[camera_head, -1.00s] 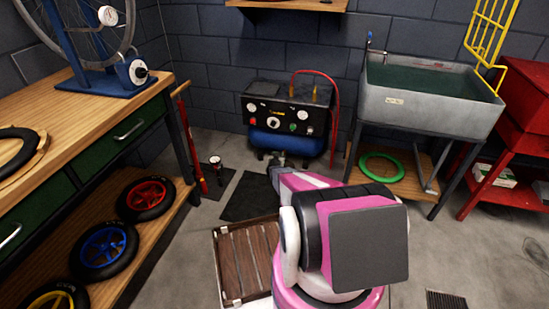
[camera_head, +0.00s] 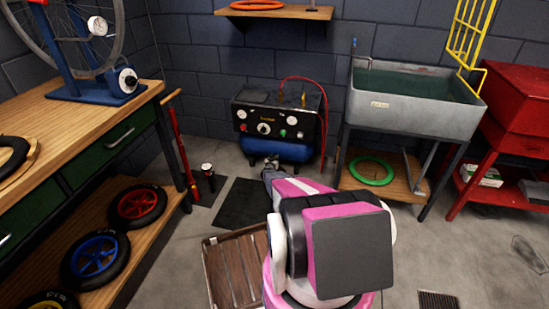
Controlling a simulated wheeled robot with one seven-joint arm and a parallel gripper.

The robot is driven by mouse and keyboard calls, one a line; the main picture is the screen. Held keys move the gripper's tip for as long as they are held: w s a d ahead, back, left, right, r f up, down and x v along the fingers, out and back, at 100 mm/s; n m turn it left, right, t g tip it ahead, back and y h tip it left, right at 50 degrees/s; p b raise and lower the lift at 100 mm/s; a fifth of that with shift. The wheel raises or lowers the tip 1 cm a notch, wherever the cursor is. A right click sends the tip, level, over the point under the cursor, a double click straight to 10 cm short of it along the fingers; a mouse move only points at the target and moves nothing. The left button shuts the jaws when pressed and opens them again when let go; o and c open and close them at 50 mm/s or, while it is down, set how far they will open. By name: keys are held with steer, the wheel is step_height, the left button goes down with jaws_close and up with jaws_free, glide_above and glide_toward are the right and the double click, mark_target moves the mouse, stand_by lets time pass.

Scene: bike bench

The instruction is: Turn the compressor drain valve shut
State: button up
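The compressor (camera_head: 301,105) stands on the floor against the back wall. I cannot make out the drain valve; the low front of the tank is partly behind my gripper. My gripper (camera_head: 270,164) points away from the camera at the tank's lower front. It is small and mostly behind my arm, so I cannot tell whether it is open, shut or touching anything.
A wooden workbench (camera_head: 75,120) with wheels on its lower shelf is at left. A wooden crate (camera_head: 208,262) lies left of my arm. A grey sink (camera_head: 410,115) stands at right, beside a red cabinet (camera_head: 520,105). A dark mat (camera_head: 240,203) lies before the compressor.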

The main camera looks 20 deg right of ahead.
steer(key=shift+x, duration=0.8)
jaws_close()
